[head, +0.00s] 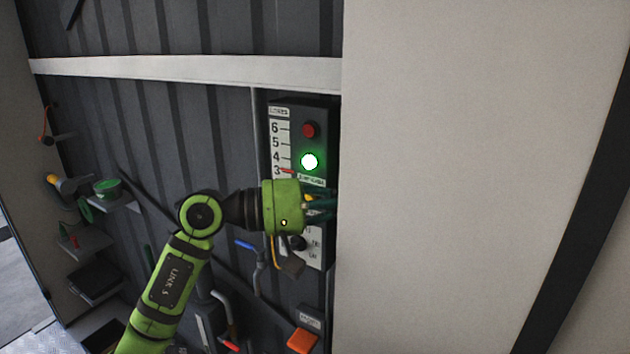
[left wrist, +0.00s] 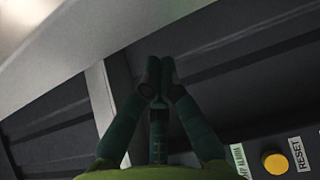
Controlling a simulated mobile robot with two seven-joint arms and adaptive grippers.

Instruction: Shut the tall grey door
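The tall grey door appears to be the broad pale panel (head: 470,180) filling the right of the head view; a dark strip runs down its right side. My left gripper (head: 328,205) is at the panel's left edge, in front of the control box. In the left wrist view its fingertips (left wrist: 158,72) meet, with nothing seen between them. A pale grey surface (left wrist: 120,35) crosses beyond the fingertips there, probably the same panel. I cannot tell whether the fingers touch it. My right gripper is in neither view.
A dark control box (head: 318,115) with a red button, a lit green lamp and a number scale hangs behind the gripper. A yellow button (left wrist: 275,163) labelled RESET is close by in the wrist view. Shelves (head: 112,200) with tools stand at the left.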

